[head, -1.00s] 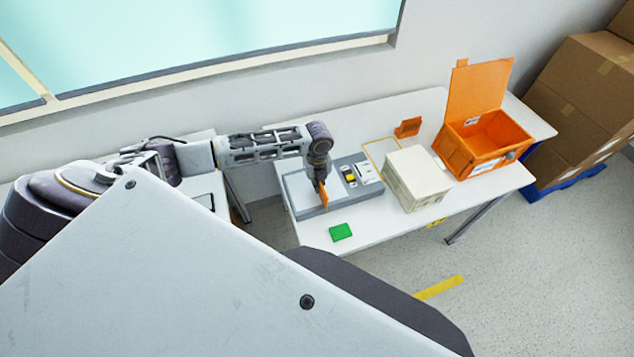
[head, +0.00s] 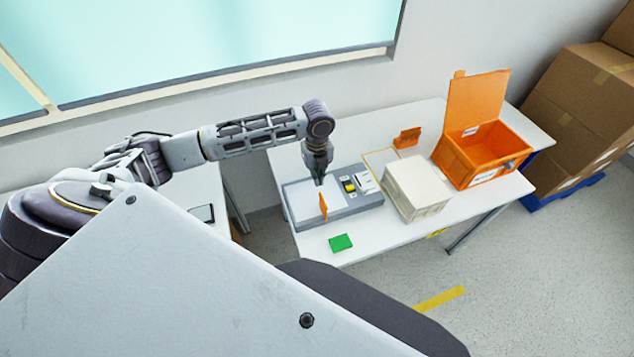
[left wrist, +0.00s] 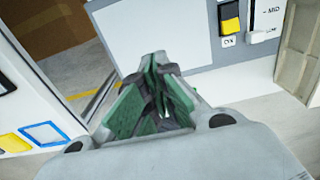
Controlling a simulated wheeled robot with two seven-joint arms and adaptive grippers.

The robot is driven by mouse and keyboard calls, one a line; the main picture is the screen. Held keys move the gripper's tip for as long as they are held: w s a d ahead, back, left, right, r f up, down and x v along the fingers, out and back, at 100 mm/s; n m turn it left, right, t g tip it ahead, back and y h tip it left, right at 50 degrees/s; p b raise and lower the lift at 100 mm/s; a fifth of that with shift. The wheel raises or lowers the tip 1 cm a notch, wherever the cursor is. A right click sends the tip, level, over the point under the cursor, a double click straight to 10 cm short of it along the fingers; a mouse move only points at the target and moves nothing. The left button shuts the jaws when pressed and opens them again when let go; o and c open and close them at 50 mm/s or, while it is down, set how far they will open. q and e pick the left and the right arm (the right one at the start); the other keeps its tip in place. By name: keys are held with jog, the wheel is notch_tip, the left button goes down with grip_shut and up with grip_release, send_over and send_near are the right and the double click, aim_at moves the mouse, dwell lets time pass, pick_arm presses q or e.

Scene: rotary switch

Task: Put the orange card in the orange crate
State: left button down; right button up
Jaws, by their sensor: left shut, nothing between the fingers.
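The orange card (head: 323,207) stands upright on the white top of a grey panel device (head: 345,212). My left gripper (head: 319,183) points down just above and behind the card. It is shut and empty, and looks apart from the card. In the left wrist view, its green-padded fingers (left wrist: 154,60) come together in front of the panel; the card cannot be made out there. The orange crate (head: 452,157) stands at the right end of the table with its lid raised. My right gripper is not in view.
A beige box (head: 416,185) stands between the panel device and the crate. A small orange item (head: 407,137) is at the back, and a green block (head: 341,242) lies at the front edge. The device carries a yellow-black switch (head: 348,184). Cardboard boxes (head: 575,115) stand at the far right.

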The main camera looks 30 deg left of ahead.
pick_arm(q)
jog(key=shift+r, duration=0.8)
